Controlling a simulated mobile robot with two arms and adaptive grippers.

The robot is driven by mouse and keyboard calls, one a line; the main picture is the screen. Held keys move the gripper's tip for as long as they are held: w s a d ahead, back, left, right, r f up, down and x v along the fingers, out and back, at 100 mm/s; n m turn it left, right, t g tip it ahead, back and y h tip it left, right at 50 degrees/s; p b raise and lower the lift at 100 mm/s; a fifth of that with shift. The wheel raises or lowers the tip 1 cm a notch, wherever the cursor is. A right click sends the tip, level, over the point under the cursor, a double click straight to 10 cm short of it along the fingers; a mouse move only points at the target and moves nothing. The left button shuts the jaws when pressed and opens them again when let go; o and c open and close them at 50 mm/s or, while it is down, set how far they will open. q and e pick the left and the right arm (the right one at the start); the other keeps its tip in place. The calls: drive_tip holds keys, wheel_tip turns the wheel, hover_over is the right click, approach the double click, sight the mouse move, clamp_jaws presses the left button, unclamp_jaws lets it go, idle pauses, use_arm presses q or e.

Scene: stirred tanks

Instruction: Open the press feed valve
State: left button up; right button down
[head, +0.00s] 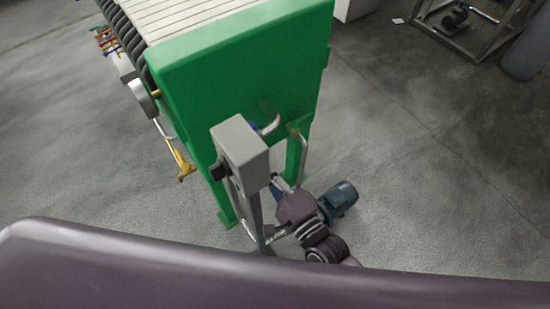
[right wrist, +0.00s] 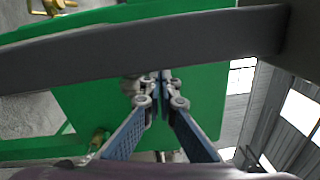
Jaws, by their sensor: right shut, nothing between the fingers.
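The press is a large green frame (head: 235,75) with a row of pale plates. A bent silver pipe (head: 268,126) with a small blue part (head: 251,125) at its end comes out of the green end face. A brass-coloured fitting (head: 293,130) tops another pipe beside it. I cannot tell which part is the feed valve. My right gripper (head: 278,184) is low in front of the press, right of the grey box. In the right wrist view its fingers (right wrist: 161,88) are shut and empty against the green background. A grey rounded part shows behind them, partly hidden. My left gripper is out of view.
A grey box (head: 240,143) on a post stands close left of my right gripper. A teal motor (head: 340,197) sits on the floor at its right. Yellow piping (head: 182,165) runs at the press's left side. Open concrete floor lies right and left.

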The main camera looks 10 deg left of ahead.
drive_tip(key=shift+s+a, duration=0.3)
drive_tip(key=shift+a, duration=0.65)
